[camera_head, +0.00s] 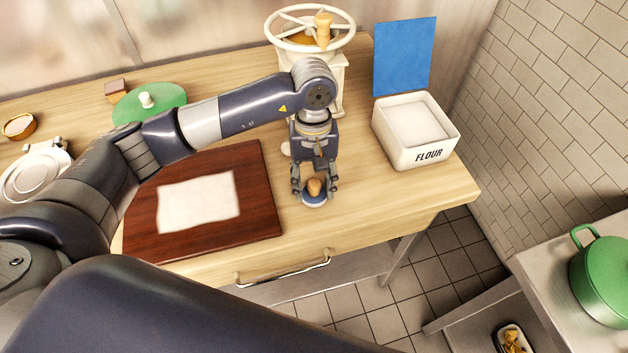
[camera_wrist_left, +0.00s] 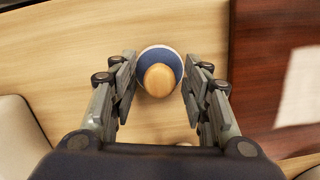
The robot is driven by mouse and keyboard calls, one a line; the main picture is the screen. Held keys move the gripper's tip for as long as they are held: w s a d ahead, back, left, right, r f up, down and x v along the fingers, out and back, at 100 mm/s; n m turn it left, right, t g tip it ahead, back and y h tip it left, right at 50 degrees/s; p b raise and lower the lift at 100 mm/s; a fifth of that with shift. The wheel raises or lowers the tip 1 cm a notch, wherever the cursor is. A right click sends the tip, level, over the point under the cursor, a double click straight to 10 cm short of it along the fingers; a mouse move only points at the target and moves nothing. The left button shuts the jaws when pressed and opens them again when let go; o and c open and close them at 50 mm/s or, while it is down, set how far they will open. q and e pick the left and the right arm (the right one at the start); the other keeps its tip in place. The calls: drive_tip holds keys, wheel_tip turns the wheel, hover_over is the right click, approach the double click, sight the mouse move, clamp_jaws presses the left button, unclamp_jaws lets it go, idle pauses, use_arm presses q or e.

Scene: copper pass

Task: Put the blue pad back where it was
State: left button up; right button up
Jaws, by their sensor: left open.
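A small round blue pad with a pale rim (camera_head: 313,202) and a wooden knob on top sits on the wooden worktop, just right of the dark red board. In the left wrist view the blue pad (camera_wrist_left: 149,63) lies between the fingertips. My left gripper (camera_head: 314,190) points down over it and is open, with one finger on each side of the pad. In the wrist view a gap shows between the pad and the fingers of my left gripper (camera_wrist_left: 159,80). My right gripper is not in view.
The dark red board (camera_head: 258,190) bears a white sheet (camera_head: 198,202). A white flour box (camera_head: 416,157) stands right, before a blue panel (camera_head: 404,57). A cream hand mill (camera_head: 338,75) stands behind my gripper. A green lid (camera_head: 165,107) lies at the back left. Worktop right of the pad is clear.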

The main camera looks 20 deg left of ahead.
sight(314, 180)
use_arm(q)
drive_tip(key=shift+w+r+b, duration=0.1)
drive_tip(key=shift+r+b, duration=0.3)
drive_tip(key=shift+r, duration=0.1)
wheel_tip(314, 180, up, 11)
drive_tip(key=w+b, duration=0.1)
drive_tip(key=b, duration=0.2)
drive_tip(key=shift+a, duration=0.25)
